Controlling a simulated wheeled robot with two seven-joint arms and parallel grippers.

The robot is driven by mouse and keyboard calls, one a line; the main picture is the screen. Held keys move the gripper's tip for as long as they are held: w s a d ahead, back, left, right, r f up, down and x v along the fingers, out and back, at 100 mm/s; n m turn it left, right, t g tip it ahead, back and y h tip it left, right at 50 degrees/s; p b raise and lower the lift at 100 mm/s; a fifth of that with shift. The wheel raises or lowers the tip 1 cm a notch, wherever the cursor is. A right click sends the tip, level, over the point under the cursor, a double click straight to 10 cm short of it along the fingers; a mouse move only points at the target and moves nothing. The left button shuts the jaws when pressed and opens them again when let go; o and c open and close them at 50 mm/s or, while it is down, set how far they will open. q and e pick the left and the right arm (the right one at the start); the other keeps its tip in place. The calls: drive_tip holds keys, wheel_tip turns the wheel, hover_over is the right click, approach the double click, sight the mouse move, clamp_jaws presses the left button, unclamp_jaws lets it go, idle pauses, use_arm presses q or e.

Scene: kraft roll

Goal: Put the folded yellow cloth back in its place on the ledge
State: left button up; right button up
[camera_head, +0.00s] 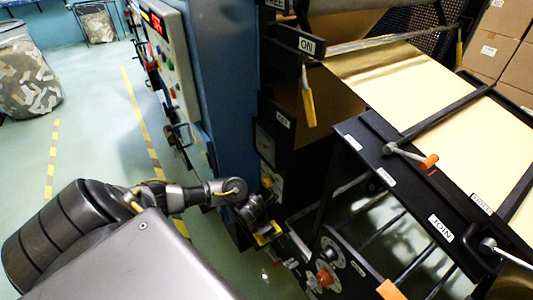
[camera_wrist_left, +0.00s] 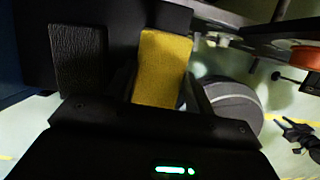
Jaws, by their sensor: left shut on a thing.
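The folded yellow cloth (camera_wrist_left: 163,68) shows large in the left wrist view, upright between the dark fingers of my left gripper (camera_wrist_left: 140,75). My left gripper is shut on it. In the head view my left gripper (camera_head: 258,218) is low beside the blue machine cabinet, with a small yellow part of the cloth (camera_head: 268,238) at its tip. A dark block or plate lies just beyond the cloth in the wrist view; I cannot tell whether it is the ledge or whether the cloth touches it. My right gripper is not in view.
The blue cabinet (camera_head: 232,80) stands close beside my left arm. A black frame with a JOIN label (camera_head: 440,228) and an orange-tipped lever (camera_head: 428,162) is at right. A red knob (camera_head: 326,277) sits below. A bag of scraps (camera_head: 25,75) stands on open floor at left.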

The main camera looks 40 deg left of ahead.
sight(259, 235)
use_arm(q)
drive_tip(key=shift+f, duration=0.4)
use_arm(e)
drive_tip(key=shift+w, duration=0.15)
use_arm(q)
drive_tip(key=o, duration=0.9)
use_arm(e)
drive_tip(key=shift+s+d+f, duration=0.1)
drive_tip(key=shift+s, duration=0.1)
use_arm(q)
drive_tip(key=shift+r, duration=0.15)
drive_tip(key=shift+s+a+r, duration=0.1)
drive_tip(key=shift+r, duration=0.2)
drive_tip(key=p+v, duration=0.2)
drive_tip(key=v, duration=0.9)
drive_tip(key=shift+s+p, duration=0.15)
drive_tip(key=shift+p, duration=0.25)
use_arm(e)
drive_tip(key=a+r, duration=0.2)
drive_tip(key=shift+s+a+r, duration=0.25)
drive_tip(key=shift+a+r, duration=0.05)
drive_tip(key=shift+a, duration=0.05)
